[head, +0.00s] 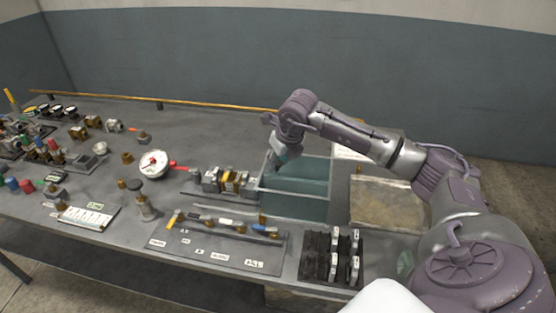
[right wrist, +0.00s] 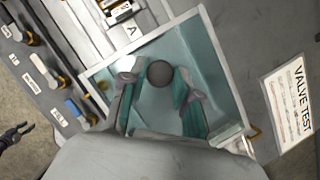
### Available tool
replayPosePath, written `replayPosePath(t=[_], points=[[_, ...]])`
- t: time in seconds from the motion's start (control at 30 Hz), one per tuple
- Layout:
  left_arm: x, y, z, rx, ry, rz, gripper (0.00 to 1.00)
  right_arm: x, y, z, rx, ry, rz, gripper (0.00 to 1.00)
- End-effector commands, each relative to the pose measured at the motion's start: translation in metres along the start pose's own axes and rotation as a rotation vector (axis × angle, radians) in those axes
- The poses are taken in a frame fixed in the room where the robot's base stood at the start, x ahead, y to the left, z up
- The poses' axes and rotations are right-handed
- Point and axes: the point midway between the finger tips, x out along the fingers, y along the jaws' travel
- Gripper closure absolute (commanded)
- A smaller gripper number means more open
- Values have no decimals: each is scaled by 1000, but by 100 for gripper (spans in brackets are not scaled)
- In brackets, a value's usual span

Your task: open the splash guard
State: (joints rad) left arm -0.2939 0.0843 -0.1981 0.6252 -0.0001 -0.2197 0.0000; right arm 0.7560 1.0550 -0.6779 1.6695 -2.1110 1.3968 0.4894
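The splash guard (head: 302,184) is a clear teal panel box on the bench, beside the valve row. In the right wrist view its teal panel (right wrist: 208,62) sits inside a pale frame and looks closed. A round dark knob (right wrist: 160,73) shows between the fingers of my right gripper (right wrist: 158,88). The fingers are spread, one on each side of the knob, and hold nothing that I can see. In the head view my right gripper (head: 279,154) points down at the guard's back left part. A small dark claw (right wrist: 14,134) at the right wrist view's left edge seems to be my left gripper.
A valve assembly (head: 230,181) stands left of the guard. A black rack (head: 331,256) and a labelled tool board (head: 222,238) lie in front. A tan plate (head: 386,203) lies to the right. A VALVE TEST sheet (right wrist: 292,97) lies beside the guard.

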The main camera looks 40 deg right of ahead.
Motion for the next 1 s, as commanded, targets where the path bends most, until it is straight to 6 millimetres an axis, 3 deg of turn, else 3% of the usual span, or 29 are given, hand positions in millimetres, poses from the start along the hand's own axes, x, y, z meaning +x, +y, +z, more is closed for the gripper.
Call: replayPosePath(t=[0.03,0.13,0.53,1.0], points=[[0,1,2,0,-3,1,61,0,0,0,0,2,0,60],[0,2,5,0,-7,2,61,0,0,0,0,1,0,44],[0,6,9,0,-14,7,61,-8,0,1,0,-3,0,44],[0,5,7,0,-11,6,61,-99,0,1,0,-3,-1,44]])
